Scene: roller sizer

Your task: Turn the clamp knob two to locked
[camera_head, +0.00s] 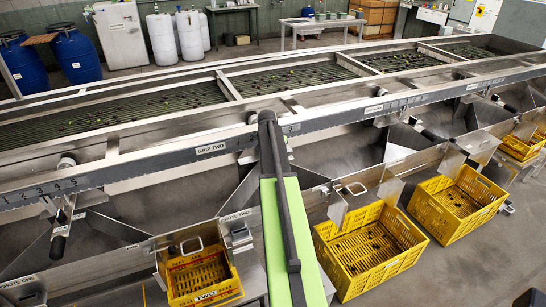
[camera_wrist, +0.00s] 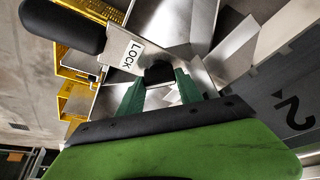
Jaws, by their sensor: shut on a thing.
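In the wrist view a dark, blocky knob (camera_wrist: 159,73) sits between the two green fingers of my gripper (camera_wrist: 160,80). The fingers are shut on it from both sides. I take it as clamp knob two. Its pointing direction is hard to tell, since the fingers and wrist cover much of it. A white plate marked LOCK (camera_wrist: 132,55) is just to its left, next to a thick black handle (camera_wrist: 62,25). In the head view my green and black arm reaches the rail beside a label that seems to read GRIP TWO (camera_head: 210,149); the knob and my gripper are hidden there.
The long metal rail (camera_head: 130,175) of the sizer runs across the head view. Other black handles (camera_head: 59,235) hang below it. Yellow crates (camera_head: 383,277) stand under the chutes, one marked TWO (camera_head: 205,296). A large 2 (camera_wrist: 293,112) shows on metal in the wrist view.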

